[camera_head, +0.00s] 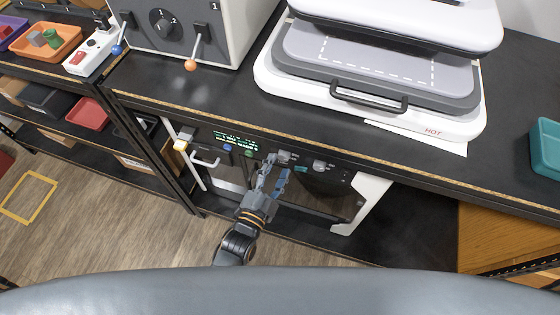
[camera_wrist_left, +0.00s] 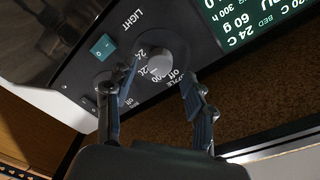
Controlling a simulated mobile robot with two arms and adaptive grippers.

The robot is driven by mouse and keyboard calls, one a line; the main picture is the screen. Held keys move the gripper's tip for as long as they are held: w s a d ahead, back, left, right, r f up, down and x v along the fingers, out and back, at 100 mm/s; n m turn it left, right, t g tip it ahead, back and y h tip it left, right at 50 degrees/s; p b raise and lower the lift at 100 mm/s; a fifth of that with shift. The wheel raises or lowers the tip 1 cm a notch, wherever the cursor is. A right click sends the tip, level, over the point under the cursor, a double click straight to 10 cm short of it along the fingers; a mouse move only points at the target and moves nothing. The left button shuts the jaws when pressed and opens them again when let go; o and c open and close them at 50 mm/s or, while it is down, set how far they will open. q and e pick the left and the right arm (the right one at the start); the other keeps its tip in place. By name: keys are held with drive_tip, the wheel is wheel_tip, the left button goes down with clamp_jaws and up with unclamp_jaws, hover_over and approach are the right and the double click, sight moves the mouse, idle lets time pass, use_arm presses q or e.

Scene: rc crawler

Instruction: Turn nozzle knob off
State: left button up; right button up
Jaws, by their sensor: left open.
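The nozzle knob (camera_wrist_left: 160,65) is a small light grey dial on a dark panel, ringed by printed numbers and "OFF". In the head view the grey knob (camera_head: 284,156) sits on the front panel of the machine under the bench. My left gripper (camera_head: 274,178) is open just in front of it. In the left wrist view the fingers of my left gripper (camera_wrist_left: 157,80) stand on either side of the knob. I cannot tell whether they touch it. The dial's exact setting is unclear. My right gripper is not in view.
A teal light switch (camera_wrist_left: 103,46) is close beside the knob. A lit display (camera_head: 236,140) lies left of it, another grey knob (camera_head: 319,165) right. The bench edge overhangs the panel. A heat press (camera_head: 385,60) stands on the bench above.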

use_arm(q)
drive_tip(key=shift+w+d, duration=0.25)
drive_tip(key=shift+w, duration=0.35)
drive_tip(key=shift+w+d, duration=0.2)
drive_tip(key=shift+w, duration=0.25)
drive_tip(key=shift+c, duration=1.3)
clamp_jaws()
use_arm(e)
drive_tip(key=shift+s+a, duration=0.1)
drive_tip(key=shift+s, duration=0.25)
